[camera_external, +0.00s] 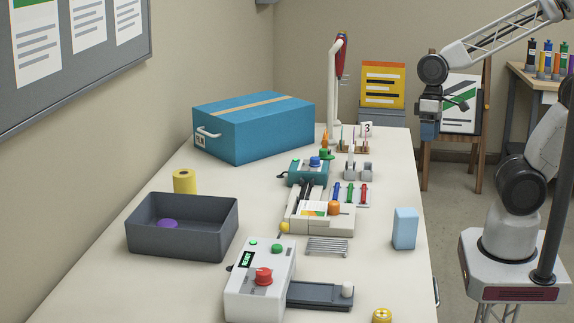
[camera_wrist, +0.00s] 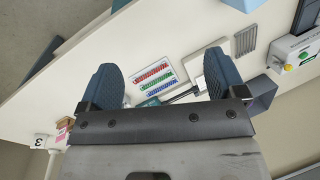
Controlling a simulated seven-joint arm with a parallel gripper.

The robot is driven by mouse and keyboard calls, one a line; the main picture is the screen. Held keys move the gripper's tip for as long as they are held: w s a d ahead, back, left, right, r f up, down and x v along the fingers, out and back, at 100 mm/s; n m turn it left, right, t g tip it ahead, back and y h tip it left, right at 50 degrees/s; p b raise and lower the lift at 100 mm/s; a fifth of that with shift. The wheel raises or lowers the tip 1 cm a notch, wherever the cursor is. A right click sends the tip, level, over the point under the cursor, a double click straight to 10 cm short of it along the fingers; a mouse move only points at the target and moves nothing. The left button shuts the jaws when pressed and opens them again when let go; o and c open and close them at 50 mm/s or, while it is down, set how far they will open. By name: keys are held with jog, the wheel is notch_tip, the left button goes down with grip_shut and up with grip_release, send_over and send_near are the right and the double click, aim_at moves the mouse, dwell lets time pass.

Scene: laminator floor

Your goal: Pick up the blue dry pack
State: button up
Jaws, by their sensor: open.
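The blue dry pack (camera_external: 405,229) looks like a small light-blue upright block near the right edge of the white table in the external view. A pale blue piece that seems to be the same pack (camera_wrist: 243,4) is cut off by the top edge of the wrist view. My gripper (camera_external: 429,134) hangs above and beyond the pack, past the table's right edge, apart from it. In the wrist view my gripper (camera_wrist: 162,62) has its two blue fingers spread wide, with nothing held between them.
The white table (camera_external: 390,275) has clear surface around the pack. To its left are a wire rack (camera_external: 327,247) and a cream machine (camera_external: 305,222). A READY device (camera_external: 262,285), grey bin (camera_external: 205,240) and blue carton (camera_external: 265,135) stand farther left.

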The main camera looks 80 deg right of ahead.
jog(key=w+a+f+m+g+y, duration=0.35)
jog(key=a+f+m+y, duration=0.25)
jog(key=a+f, duration=0.25)
jog(key=m+t+y, duration=0.1)
jog(key=m+y, duration=0.4)
jog(key=m, duration=0.2)
send_near(408, 229)
jog(key=shift+w+d+r, duration=0.15)
jog(key=shift+w+r, duration=0.05)
jog(key=shift+r, duration=0.3)
jog(key=shift+s+a+f+h, duration=0.15)
jog(key=shift+a+f, duration=0.1)
jog(key=shift+a, duration=0.35)
jog(key=shift+s+a+f+h, duration=0.15)
jog(key=shift+a+f, duration=0.1)
jog(key=shift+a, duration=0.35)
jog(key=shift+x, duration=2.55)
jog(key=shift+d+f, duration=0.1)
jog(key=shift+f, duration=0.05)
jog(key=shift+c, duration=0.4)
jog(key=c, duration=1)
